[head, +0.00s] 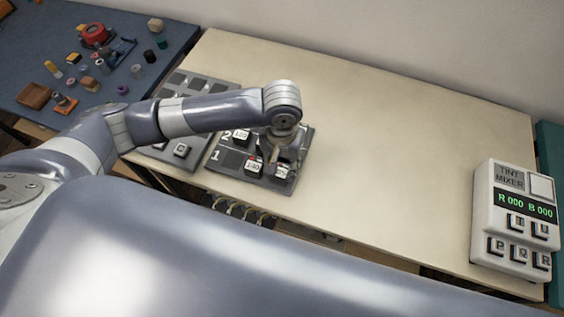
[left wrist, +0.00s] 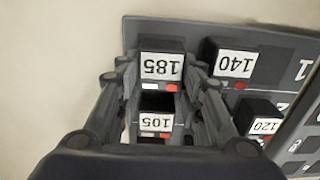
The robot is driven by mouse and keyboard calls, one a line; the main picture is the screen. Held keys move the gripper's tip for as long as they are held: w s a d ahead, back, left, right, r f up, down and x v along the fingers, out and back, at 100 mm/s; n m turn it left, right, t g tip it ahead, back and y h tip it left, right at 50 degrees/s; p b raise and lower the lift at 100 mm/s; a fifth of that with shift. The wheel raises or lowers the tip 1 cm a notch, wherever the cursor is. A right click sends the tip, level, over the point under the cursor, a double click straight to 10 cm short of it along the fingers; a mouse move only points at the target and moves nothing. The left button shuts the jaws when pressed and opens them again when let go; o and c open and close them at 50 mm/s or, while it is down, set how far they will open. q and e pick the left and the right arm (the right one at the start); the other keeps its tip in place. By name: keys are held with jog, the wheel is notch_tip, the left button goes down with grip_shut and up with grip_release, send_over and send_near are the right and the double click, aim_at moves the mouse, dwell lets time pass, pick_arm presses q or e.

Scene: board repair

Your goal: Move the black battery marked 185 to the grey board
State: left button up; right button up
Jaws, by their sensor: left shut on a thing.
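The black battery marked 185 (left wrist: 162,67) has a white label and sits between the fingers of my left gripper (left wrist: 161,68), which is shut on it. In the head view my left gripper (head: 282,158) reaches down over the dark numbered board (head: 228,160), and the battery's white label (head: 281,171) shows just below it. I cannot tell whether the battery is lifted off its slot. A grey board (head: 232,93) with dark square slots lies left of the numbered board, partly hidden behind my left arm. My right gripper is not in view.
Batteries marked 140 (left wrist: 235,64), 120 (left wrist: 264,118) and 105 (left wrist: 156,122) stand close by on the numbered board. A tint mixer (head: 513,220) stands at the right. A blue mat (head: 150,25) with small parts lies at the left. The middle of the table (head: 390,150) is clear.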

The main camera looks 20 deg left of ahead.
aim_at(282, 166)
pick_arm(q)
jog(key=o, duration=1.2)
notch_tip(282, 166, up, 12)
